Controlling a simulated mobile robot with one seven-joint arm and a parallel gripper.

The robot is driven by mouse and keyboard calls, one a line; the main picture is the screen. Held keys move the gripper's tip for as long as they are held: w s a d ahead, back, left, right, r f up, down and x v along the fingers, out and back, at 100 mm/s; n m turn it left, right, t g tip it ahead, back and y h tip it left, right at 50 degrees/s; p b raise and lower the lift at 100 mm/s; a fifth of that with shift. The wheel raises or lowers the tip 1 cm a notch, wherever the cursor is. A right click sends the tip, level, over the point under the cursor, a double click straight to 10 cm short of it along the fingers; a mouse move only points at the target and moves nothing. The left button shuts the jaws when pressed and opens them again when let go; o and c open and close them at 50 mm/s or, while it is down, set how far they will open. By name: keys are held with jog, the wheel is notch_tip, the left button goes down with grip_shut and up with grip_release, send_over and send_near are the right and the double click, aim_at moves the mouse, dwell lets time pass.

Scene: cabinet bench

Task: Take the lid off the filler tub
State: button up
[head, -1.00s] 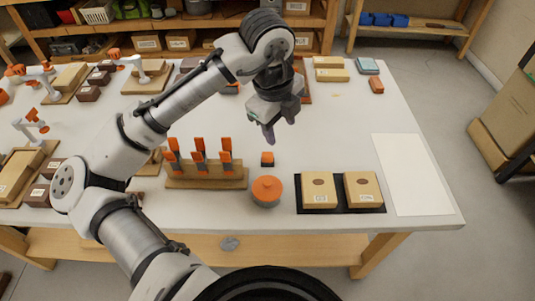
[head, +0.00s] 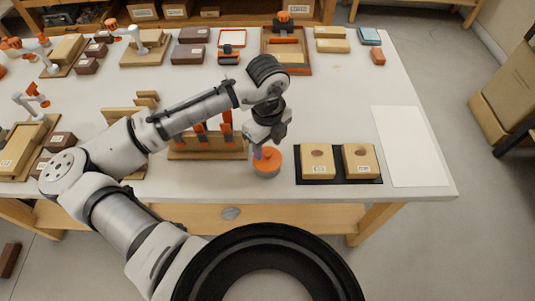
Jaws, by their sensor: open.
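The filler tub (head: 266,172) is a small round grey pot near the front edge of the bench. Its orange lid (head: 272,159) sits on top of it. My gripper (head: 264,154) points down right at the lid, with its fingers around or just above the middle of the lid. Its jaws are open. The fingers and the arm hide part of the lid's top, including its knob, so I cannot tell whether they touch it.
A wooden rack (head: 180,153) with orange-handled tools stands close left of the tub, partly behind my arm. A black tray (head: 338,180) with two wooden boxes lies to the right. A white sheet (head: 410,147) covers the bench's right end. The bench behind the boxes is clear.

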aim_at(268, 156)
jog(key=shift+f, duration=1.2)
grip_shut()
jog(key=shift+r, duration=0.1)
